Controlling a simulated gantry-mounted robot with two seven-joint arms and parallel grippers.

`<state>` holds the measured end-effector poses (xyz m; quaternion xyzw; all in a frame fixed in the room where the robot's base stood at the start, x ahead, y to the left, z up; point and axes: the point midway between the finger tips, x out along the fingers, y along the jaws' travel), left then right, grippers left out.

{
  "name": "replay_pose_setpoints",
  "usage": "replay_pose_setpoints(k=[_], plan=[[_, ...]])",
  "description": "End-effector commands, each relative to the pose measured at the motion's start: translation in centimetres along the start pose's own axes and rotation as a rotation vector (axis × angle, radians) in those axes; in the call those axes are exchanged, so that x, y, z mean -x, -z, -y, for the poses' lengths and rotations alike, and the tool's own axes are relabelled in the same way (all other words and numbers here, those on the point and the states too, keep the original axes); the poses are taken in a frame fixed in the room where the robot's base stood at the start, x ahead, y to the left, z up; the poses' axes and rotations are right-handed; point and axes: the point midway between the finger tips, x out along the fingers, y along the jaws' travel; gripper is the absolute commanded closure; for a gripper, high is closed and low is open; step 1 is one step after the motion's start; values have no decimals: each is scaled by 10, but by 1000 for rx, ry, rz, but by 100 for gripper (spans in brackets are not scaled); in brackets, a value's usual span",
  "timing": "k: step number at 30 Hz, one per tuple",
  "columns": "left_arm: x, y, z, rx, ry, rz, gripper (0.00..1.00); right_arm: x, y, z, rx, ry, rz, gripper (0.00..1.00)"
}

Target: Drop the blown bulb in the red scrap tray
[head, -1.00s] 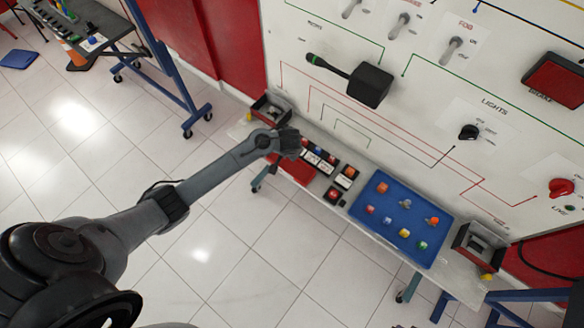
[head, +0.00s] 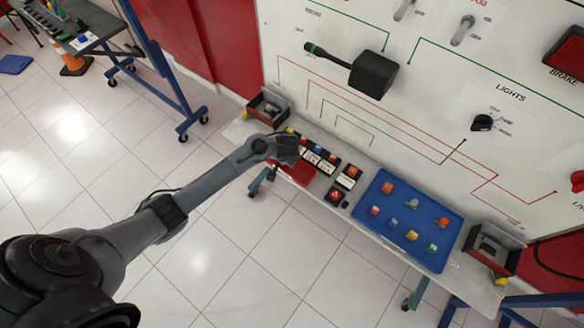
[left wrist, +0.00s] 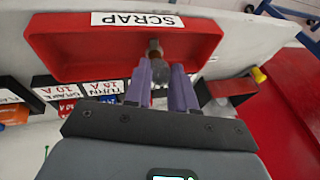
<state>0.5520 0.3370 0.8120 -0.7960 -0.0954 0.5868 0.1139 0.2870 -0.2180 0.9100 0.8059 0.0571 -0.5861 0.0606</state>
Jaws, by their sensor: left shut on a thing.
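The red scrap tray (left wrist: 75,62) fills the upper part of the left wrist view, with a white SCRAP label on its rim. In the head view the scrap tray (head: 297,175) lies on the bench shelf, partly hidden by my left gripper. My left gripper (head: 292,150) is over the tray. In the left wrist view the fingers of my left gripper (left wrist: 161,82) are shut on a bulb (left wrist: 154,52). Its brownish metal base points toward the tray and its glass is between the fingers. I cannot tell its exact height above the tray floor. My right gripper is out of view.
Labelled fuse boxes (head: 318,157) stand beside the scrap tray. A blue tray (head: 372,217) with several coloured bulbs lies further right. The white panel (head: 300,105) with switches rises behind the shelf. Small red-and-black boxes with yellow parts sit at both shelf ends.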

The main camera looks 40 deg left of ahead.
Motion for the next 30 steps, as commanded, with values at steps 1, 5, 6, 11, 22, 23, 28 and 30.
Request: replay_pose_setpoints(k=[1,5,6,11,22,23,28,30], plan=[[0,0,0,0,0,0,100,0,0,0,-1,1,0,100],[0,0,0,0,0,0,57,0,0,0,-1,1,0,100],[0,0,0,0,0,0,51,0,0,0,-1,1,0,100],[0,0,0,-1,0,0,46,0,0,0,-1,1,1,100],[16,0,-1,-2,-3,-1,46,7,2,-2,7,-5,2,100],[20,0,-1,-2,-3,0,46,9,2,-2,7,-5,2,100],[50,1,-1,0,-3,-1,46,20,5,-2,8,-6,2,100],[63,1,0,0,-3,-1,46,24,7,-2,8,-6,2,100]])
